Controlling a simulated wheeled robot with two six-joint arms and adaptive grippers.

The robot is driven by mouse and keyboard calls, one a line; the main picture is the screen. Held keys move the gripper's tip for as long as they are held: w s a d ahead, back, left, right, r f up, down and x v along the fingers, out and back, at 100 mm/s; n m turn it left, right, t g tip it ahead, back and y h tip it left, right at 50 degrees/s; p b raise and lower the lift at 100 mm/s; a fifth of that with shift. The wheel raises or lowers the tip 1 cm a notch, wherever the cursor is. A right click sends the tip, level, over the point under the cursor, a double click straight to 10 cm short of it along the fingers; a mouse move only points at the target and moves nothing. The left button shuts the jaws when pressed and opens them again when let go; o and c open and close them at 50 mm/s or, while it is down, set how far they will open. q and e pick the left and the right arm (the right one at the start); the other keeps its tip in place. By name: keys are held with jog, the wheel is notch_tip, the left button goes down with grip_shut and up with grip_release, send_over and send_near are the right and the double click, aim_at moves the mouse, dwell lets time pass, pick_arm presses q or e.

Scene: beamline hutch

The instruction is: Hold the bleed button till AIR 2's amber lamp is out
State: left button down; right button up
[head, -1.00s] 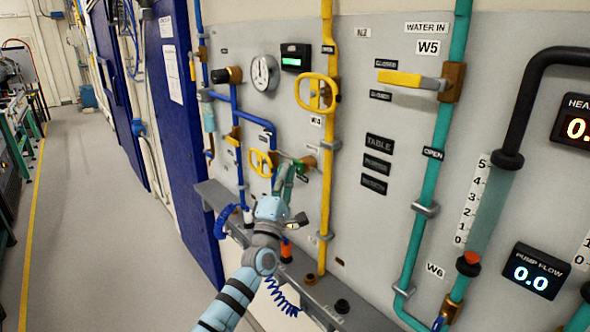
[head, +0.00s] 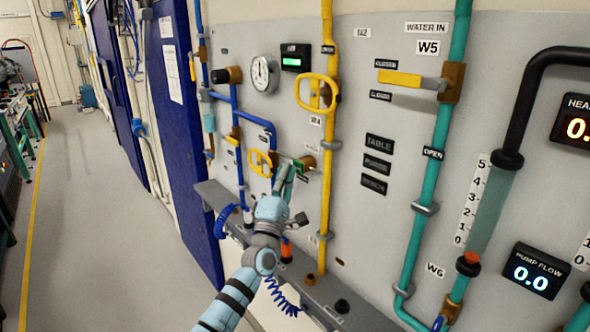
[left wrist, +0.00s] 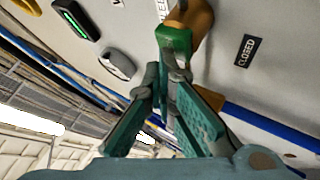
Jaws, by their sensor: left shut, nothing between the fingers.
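My left gripper (head: 285,176) is at the wall panel, its fingers shut and empty. In the head view its tips are beside a small brass fitting with a green part (head: 302,164). In the left wrist view the fingers (left wrist: 168,78) point at a green block (left wrist: 175,42) on a brass fitting, close to the tips; I cannot tell whether they touch it. I cannot make out which part is the bleed button, and the gripper may hide some of it. No lit amber lamp or readable AIR 2 label shows. My right gripper is not in view.
A yellow ring handle (head: 316,94) and a smaller yellow handwheel (head: 261,163) are near the gripper. A round gauge (head: 264,74) and a green-lit display (head: 295,58) are above. A grey ledge (head: 315,290) runs below, with coiled blue hoses. Floor at left is clear.

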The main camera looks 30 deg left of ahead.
pick_arm(q)
jog(key=shift+s, duration=0.1)
dwell(0.8)
jog(key=shift+s+a+p, duration=0.25)
jog(key=shift+s+p, duration=0.45)
jog(key=shift+s, duration=0.1)
jog(key=s+p, duration=0.1)
jog(key=s, duration=0.1)
jog(key=s+a+p, duration=0.1)
jog(key=s+p, duration=0.1)
jog(key=shift+s+a, duration=0.2)
jog(key=shift+s, duration=0.2)
